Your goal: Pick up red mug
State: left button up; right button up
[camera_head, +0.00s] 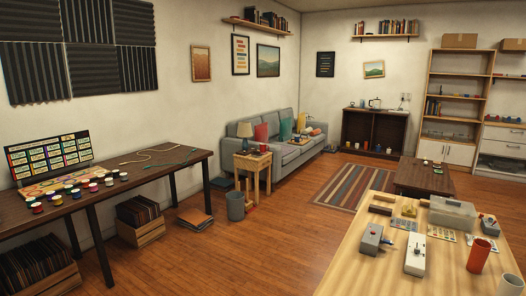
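A red-orange cup-like cylinder (479,255) stands upright near the right end of the light wooden table (345,262) at the lower right; I see no handle on it. A small red object (263,148) sits on the wooden side table (253,163) beside the lamp; it is too small to tell whether it is a mug. Neither of my grippers is in view.
Grey boxes (370,238), a white device (415,254) and a clear bin (452,212) crowd the table. A dark bench (110,187) lines the left wall. The middle floor is open, with a striped rug (345,186).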

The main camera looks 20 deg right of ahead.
aim_at(262, 146)
jog(key=i+j+u, duration=0.35)
jog(key=i+j, duration=0.75)
jog(key=j, duration=0.15)
jog(key=i+z, duration=0.75)
jog(key=i+j+z, duration=0.2)
jog(key=z, duration=0.2)
jog(key=i+l+z, duration=0.2)
jog(key=i+z, duration=0.15)
jog(key=i, duration=0.2)
jog(key=i+l+z, duration=0.1)
jog(key=i+z, duration=0.25)
jog(key=i, duration=0.2)
jog(key=i+j+z, duration=0.1)
jog(key=i+z, duration=0.25)
jog(key=i, duration=0.2)
jog(key=i+u, duration=0.1)
jog(key=i, duration=0.6)
jog(key=i+l, duration=0.1)
jog(key=i, duration=0.65)
jog(key=i+l+u, duration=0.15)
jog(key=i, duration=0.55)
jog(key=i+u, duration=0.35)
jog(key=i, duration=1.85)
